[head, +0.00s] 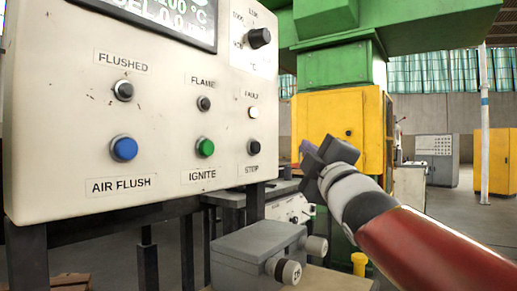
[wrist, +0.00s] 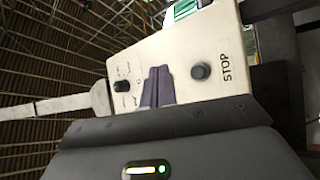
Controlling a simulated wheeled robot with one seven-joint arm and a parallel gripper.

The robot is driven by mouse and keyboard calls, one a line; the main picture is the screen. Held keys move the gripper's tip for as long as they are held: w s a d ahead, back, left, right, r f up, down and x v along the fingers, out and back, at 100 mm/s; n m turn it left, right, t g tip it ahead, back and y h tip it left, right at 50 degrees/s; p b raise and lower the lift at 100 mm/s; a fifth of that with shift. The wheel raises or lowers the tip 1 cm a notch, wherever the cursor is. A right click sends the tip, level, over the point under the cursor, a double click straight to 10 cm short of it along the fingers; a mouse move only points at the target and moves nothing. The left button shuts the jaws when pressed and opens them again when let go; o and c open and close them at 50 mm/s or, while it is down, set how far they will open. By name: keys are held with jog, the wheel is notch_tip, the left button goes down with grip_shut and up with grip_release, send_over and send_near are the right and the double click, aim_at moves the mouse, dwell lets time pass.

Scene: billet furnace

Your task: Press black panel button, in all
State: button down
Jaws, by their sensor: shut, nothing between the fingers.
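The black button (head: 254,147) sits at the lower right of the white control panel (head: 60,120), above the label STOP. It also shows in the wrist view (wrist: 201,71), with STOP printed beside it. My gripper (head: 308,148) is just right of the panel's right edge in the head view, at about the button's height. In the wrist view my closed fingers (wrist: 158,86) appear left of the button, in front of the panel face. They hold nothing. A gap shows between fingers and button; the distance to the panel cannot be told.
A green button (head: 205,148) labelled IGNITE and a blue button (head: 124,149) labelled AIR FLUSH lie left of the black one. A black knob (head: 259,38) sits above. A grey box (head: 258,254) with round ends stands below the panel. A yellow cabinet (head: 330,112) stands behind.

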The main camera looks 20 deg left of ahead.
aim_at(255, 147)
jog(key=w+a+b, duration=0.1)
jog(key=w+a, duration=0.2)
jog(key=a, duration=0.5)
jog(key=shift+a, duration=0.15)
jog(key=shift+a, duration=0.1)
dwell(2.1)
jog(key=shift+w+a, duration=0.1)
jog(key=shift+a, duration=0.2)
jog(key=shift+w+a+p, duration=0.15)
jog(key=shift+a+p, duration=0.2)
jog(key=shift+p, duration=0.25)
dwell(0.4)
jog(key=shift+d, duration=0.1)
jog(key=shift+s+d+b, duration=0.3)
jog(key=shift+d+b, duration=0.35)
jog(key=shift+b, duration=0.2)
